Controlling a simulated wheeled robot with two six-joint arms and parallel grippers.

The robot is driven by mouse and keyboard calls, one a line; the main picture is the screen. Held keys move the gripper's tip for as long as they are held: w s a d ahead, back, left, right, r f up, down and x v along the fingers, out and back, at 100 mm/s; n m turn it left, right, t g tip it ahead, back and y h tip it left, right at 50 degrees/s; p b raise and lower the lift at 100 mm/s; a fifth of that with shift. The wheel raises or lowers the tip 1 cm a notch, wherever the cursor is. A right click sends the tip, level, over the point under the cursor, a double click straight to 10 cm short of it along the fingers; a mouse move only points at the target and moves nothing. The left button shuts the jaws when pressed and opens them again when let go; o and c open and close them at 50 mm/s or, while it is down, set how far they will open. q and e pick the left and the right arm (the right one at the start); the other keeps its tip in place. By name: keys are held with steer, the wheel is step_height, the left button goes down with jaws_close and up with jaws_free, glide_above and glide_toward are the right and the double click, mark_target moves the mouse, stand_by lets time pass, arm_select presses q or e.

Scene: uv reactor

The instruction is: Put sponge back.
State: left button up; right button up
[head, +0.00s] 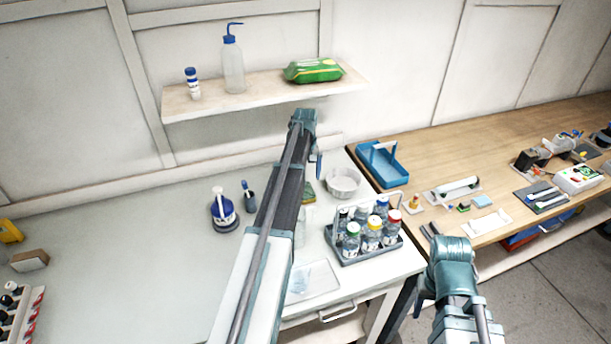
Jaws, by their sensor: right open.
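A small green and yellowish-brown piece that looks like the sponge (309,193) is on the white bench, just right of my raised arm. The arm covers part of it, so whether it lies flat or leans is unclear. My right gripper (429,284) is at the lower right, in front of the bench and wooden table, apart from the sponge. It is open, with nothing visible in it.
A white round bowl (343,182) stands right of the sponge. A grey rack (367,251) of capped bottles is in front. A blue tray (383,164) is on the wooden table (440,150). The left bench is largely clear.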

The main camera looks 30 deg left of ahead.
mark_target(306, 190)
arm_select(q)
step_height(306, 190, up, 5)
steer(key=p, duration=0.3)
steer(key=shift+p, duration=0.4)
arm_select(e)
step_height(306, 190, up, 5)
arm_select(q)
steer(key=shift+f, duration=0.1)
